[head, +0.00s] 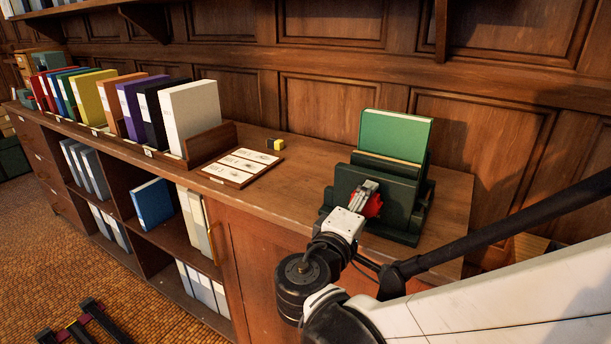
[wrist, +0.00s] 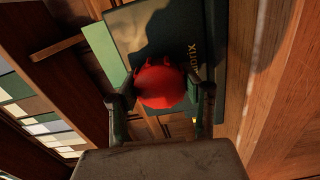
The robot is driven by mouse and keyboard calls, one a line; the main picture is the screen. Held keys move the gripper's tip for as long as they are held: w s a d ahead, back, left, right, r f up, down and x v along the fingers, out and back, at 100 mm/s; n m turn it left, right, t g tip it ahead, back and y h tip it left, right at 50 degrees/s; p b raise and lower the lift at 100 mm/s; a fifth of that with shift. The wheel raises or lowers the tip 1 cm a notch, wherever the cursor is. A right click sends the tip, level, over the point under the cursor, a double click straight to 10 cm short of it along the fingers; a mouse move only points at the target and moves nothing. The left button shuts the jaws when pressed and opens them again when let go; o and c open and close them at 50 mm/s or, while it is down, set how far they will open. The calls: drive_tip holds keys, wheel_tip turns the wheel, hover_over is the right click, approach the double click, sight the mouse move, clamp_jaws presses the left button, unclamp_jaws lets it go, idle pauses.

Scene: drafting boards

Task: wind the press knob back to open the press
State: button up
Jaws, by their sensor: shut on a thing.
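The dark green press (head: 402,212) stands at the right end of the wooden counter, with a green book (head: 396,135) upright in it. The press's red knob (head: 372,204) is on its front face, partly hidden by my gripper in the head view. My gripper (head: 366,194) reaches it from the front. In the wrist view the round red knob (wrist: 160,86) lies between the two fingers of my gripper (wrist: 161,92), which are shut on it. The press's dark plate (wrist: 190,30) and a light green strip of the book (wrist: 104,50) show behind it.
A board with white cards (head: 243,167) and a small yellow and dark block (head: 275,144) lie left of the press. Several coloured binders (head: 190,115) stand in a wooden rack farther left. Shelves with binders are under the counter (head: 290,222). A panelled wall is close behind.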

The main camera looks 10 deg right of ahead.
drive_tip(key=shift+n, duration=0.5)
